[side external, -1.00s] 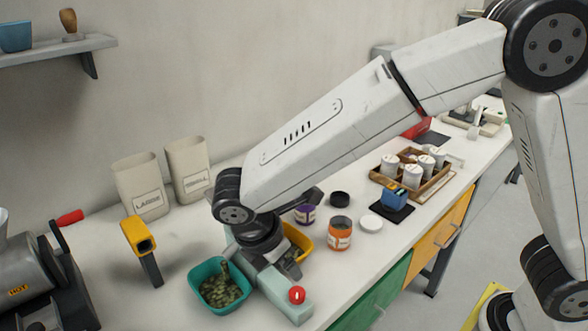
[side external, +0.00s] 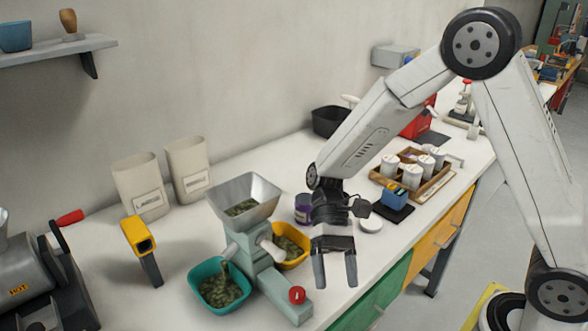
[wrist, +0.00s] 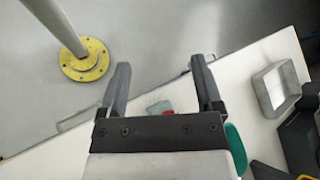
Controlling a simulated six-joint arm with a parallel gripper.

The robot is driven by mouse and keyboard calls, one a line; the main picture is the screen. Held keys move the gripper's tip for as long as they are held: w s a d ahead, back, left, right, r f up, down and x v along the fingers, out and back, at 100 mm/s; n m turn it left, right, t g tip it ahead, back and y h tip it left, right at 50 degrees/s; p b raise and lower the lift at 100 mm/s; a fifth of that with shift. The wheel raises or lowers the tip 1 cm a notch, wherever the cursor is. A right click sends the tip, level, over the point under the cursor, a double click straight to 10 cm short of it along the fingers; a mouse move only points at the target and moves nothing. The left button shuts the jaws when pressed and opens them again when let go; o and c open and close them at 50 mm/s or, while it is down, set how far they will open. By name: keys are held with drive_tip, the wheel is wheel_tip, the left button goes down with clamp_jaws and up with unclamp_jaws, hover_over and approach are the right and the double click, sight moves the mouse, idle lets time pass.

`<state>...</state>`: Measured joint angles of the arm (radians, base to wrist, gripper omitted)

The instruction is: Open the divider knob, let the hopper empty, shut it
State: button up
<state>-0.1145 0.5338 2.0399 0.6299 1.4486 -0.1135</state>
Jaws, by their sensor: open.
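The metal hopper (side external: 245,195) sits on a pale green stand, with green material low inside it. A teal bowl (side external: 219,301) and a yellow bowl (side external: 291,246), both holding green material, stand under its two sides. A red knob (side external: 297,295) with a white mark is on the stand's foot. My gripper (side external: 335,284) is open and empty, fingers down, to the right of the hopper and apart from the knob. In the wrist view, my open fingers (wrist: 159,70) frame part of a small red thing (wrist: 168,112), which I cannot identify.
A purple-labelled jar (side external: 303,208) and white lid (side external: 371,223) are near my wrist. A blue device (side external: 395,195) and wooden tray (side external: 437,183) stand farther right. A yellow-handled scanner (side external: 138,236) is left of the hopper. A post with a yellow base (wrist: 84,60) shows beyond the bench.

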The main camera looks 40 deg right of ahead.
drive_tip(key=w+d+r+m+t+y, duration=0.3)
drive_tip(key=w+d+m+t+y, duration=0.3)
drive_tip(key=m+t+y, duration=0.7)
drive_tip(key=m+g+h, duration=0.2)
drive_tip(key=m+g, duration=0.1)
approach(303, 290)
drive_tip(key=a, duration=0.3)
drive_tip(key=shift+w+a+f, duration=0.15)
drive_tip(key=shift+w+f, duration=0.25)
drive_tip(key=shift+a, duration=0.15)
drive_tip(key=shift+a, duration=3.75)
clamp_jaws()
